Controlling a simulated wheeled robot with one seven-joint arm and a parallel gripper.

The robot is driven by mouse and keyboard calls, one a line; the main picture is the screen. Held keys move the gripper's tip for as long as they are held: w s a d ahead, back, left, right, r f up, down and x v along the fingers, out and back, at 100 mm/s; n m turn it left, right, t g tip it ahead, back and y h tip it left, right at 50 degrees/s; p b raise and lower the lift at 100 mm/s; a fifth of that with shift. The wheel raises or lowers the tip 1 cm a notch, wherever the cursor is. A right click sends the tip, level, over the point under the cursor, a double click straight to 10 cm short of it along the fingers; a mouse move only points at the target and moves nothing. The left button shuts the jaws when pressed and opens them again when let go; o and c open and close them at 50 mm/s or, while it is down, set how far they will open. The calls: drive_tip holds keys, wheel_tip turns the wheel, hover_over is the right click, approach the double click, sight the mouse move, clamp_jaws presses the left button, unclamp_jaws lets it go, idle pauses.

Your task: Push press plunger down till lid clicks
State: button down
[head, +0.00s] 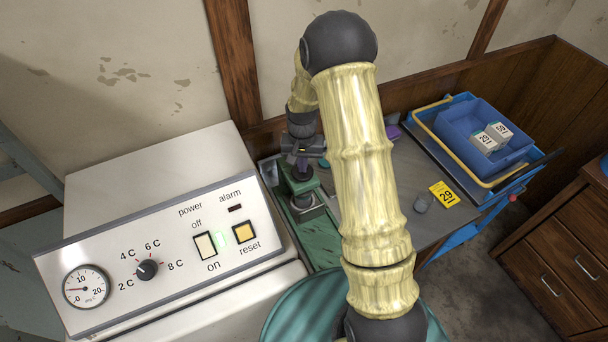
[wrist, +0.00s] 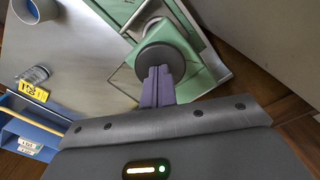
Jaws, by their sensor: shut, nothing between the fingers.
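The green press (head: 296,186) stands on the bench, left of my arm in the head view. It also shows in the wrist view (wrist: 194,38), with a round dark plunger knob (wrist: 160,56) in its upper part. My gripper (wrist: 160,70) is shut and empty, its purple-grey fingers together. The fingertips overlap the knob's near side in the wrist view; I cannot tell whether they touch it. In the head view my gripper (head: 300,168) is right above the press. The lid under the plunger is hidden.
A white control cabinet (head: 160,190) stands close on the left. A blue tray (head: 458,129) holding small labelled boxes (head: 491,138) is at the right.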

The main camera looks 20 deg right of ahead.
wheel_tip(320, 180, up, 7)
drive_tip(key=p, duration=0.4)
drive_tip(key=shift+r+p, duration=0.2)
drive_tip(key=shift+p, duration=0.2)
idle(0.4)
drive_tip(key=s+r+n+t+b, duration=0.1)
drive_tip(key=s+r, duration=0.3)
drive_tip(key=s, duration=0.5)
drive_tip(key=s+r+n+t+b, duration=0.1)
drive_tip(key=s+r+n+b, duration=0.1)
drive_tip(key=s, duration=0.8)
wheel_tip(320, 180, up, 2)
drive_tip(key=shift+s+r+n+t+b, duration=0.15)
drive_tip(key=shift+n+t+b, duration=0.2)
drive_tip(key=shift+b, duration=0.45)
